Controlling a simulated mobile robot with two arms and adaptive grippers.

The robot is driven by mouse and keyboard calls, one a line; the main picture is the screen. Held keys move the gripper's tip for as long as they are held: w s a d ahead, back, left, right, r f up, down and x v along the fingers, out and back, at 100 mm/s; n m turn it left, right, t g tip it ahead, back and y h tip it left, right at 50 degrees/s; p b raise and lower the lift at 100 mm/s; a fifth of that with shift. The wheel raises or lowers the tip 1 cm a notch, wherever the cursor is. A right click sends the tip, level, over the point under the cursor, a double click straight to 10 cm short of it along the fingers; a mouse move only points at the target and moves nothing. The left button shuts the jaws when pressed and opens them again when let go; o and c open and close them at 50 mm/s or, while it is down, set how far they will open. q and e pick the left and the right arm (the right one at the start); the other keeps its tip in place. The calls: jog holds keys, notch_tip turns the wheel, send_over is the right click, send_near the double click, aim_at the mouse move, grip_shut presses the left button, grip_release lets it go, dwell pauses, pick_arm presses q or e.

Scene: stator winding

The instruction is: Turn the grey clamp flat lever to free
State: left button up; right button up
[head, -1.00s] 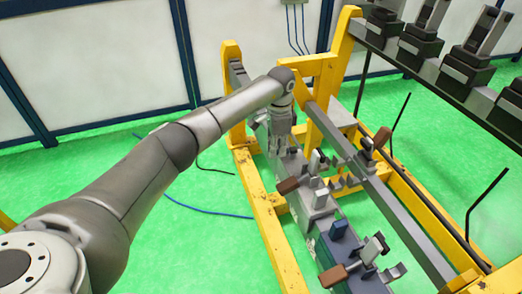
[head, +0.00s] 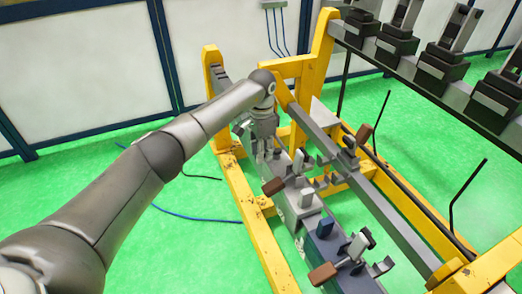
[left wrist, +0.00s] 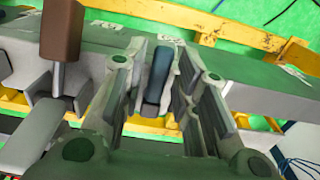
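My left gripper (head: 264,152) is at the far end of the grey fixture beam (head: 310,235), pointing down beside the clamps. In the left wrist view its two fingers (left wrist: 157,95) are apart. A dark blue-grey flat lever (left wrist: 156,76) stands between them, with gaps visible on both sides; I cannot tell whether either finger touches it. In the head view the gripper hides this lever. A clamp with a brown handle (left wrist: 62,28) stands left of the fingers in the left wrist view; its handle (head: 273,187) also shows in the head view. My right gripper is out of view.
Another brown-handled clamp (head: 322,273) and a dark blue block (head: 325,227) are on the near part of the beam. A further brown handle (head: 365,133) is on the parallel rail. A yellow frame (head: 238,190) surrounds the beams. Green floor lies open to the left.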

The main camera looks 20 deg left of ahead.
pick_arm(q)
jog(key=shift+o, duration=0.4)
notch_tip(320, 180, up, 12)
dwell(0.4)
dwell(0.3)
